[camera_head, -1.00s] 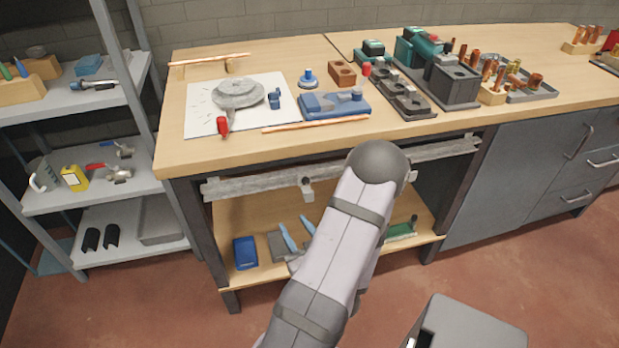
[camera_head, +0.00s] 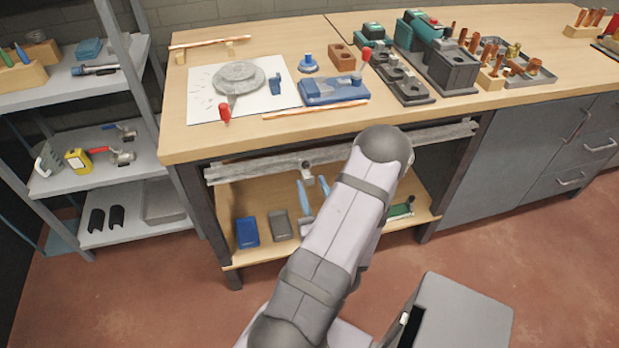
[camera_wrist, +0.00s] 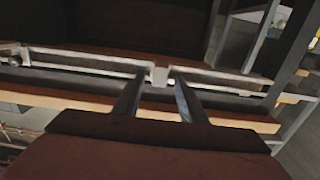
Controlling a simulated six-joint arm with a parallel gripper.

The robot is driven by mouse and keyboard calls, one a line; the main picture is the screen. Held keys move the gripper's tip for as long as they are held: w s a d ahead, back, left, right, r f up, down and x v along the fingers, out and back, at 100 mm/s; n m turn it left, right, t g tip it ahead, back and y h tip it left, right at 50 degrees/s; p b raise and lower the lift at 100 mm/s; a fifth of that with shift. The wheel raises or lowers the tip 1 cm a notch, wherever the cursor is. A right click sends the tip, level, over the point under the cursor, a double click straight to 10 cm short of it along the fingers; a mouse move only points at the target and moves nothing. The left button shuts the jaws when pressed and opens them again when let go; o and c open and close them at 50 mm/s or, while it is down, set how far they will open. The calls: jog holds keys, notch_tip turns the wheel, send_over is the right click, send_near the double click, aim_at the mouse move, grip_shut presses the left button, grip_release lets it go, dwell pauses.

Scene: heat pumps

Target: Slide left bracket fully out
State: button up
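A pale metal rail (camera_head: 255,170) runs along the front of the workbench, under its top. The left bracket (camera_head: 306,171), a small light block, sits on this rail just left of my arm. In the wrist view, the rail (camera_wrist: 90,60) crosses the picture, and the bracket (camera_wrist: 160,75) shows near the middle. My gripper (camera_wrist: 158,80) is open, with its two dark fingers apart and pointing at the rail. The bracket appears in the gap between the fingertips; whether they touch it cannot be told. A second bracket (camera_wrist: 14,56) shows at the far left. My arm hides the gripper in the head view.
The workbench top (camera_head: 190,150) above holds a blue tool (camera_head: 335,90) and other parts. A lower shelf (camera_head: 265,252) holds a blue box (camera_head: 246,232) and tools. A grey shelf rack (camera_head: 70,205) stands at the left. A grey bin (camera_head: 460,315) stands on the floor.

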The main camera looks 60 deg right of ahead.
aim_at(310, 181)
jog(key=shift+x, duration=1.55)
jog(key=shift+c, duration=0.7)
grip_shut()
jog(key=w+a, duration=0.6)
jog(key=shift+w, duration=0.15)
jog(key=shift+a, duration=0.15)
jog(key=shift+o, duration=0.7)
grip_release()
jog(key=shift+r, duration=0.15)
notch_tip(310, 181, up, 10)
jog(key=p, duration=0.8)
